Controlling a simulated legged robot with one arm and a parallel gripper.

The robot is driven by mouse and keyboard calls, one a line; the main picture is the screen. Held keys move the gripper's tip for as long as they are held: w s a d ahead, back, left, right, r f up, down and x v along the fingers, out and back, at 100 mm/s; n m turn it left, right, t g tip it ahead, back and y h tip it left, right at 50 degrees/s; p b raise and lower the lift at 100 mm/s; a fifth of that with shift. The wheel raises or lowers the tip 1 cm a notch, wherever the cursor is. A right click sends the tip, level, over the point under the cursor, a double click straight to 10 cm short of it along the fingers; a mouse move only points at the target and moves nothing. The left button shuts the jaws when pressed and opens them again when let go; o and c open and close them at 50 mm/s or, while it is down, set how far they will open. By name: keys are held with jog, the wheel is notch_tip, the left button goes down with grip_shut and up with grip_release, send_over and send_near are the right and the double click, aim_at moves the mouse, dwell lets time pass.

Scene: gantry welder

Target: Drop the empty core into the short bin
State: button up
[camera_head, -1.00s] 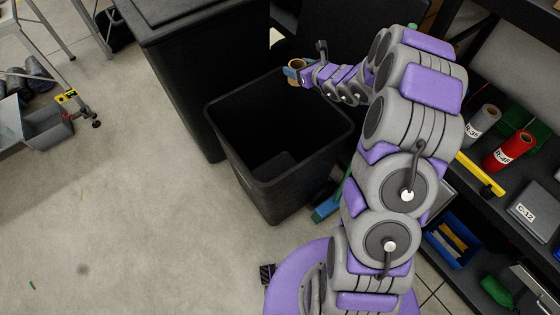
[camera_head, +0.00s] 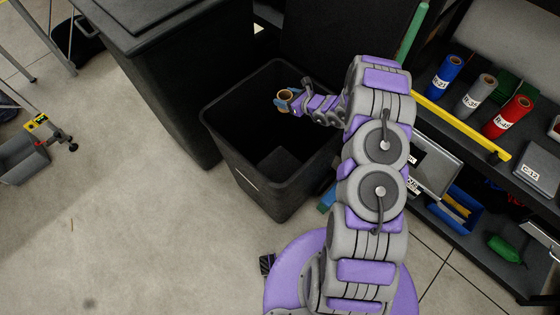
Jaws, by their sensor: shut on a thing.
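The empty core (camera_head: 285,97) is a short brown cardboard tube with an open, hollow end facing up. My gripper (camera_head: 286,104) is shut on it; the blue-grey fingers show beside the tube. The short bin (camera_head: 222,143) is black, square and open-topped, and stands on the floor left of my arm. In the picture the core and gripper lie over the bin's opening, toward its far right side. Their height above the rim is hard to tell. The part of the bin's right side behind my arm is hidden.
A taller black bin (camera_head: 165,90) with a lid stands directly behind left. A dark shelf (camera_head: 455,150) on the right holds blue, grey and red rolls (camera_head: 508,117), a yellow level and a grey case. Concrete floor (camera_head: 120,220) is clear at front left.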

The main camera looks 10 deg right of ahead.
jog(key=a+f+b, duration=0.1)
jog(key=a+f, duration=0.1)
jog(key=f, duration=0.1)
jog(key=shift+a+f, duration=0.1)
jog(key=shift+a, duration=0.1)
jog(key=shift+f, duration=0.35)
jog(key=shift+d+f, duration=0.45)
jog(key=shift+d, duration=0.65)
jog(key=shift+a, duration=0.15)
jog(key=o, duration=0.6)
jog(key=shift+a, duration=0.3)
jog(key=shift+c, duration=0.2)
jog(key=o, duration=0.3)
jog(key=shift+a, duration=0.45)
jog(key=shift+o, duration=1.2)
jog(key=shift+d, duration=0.8)
jog(key=p+v, duration=0.3)
jog(key=v, duration=1.4)
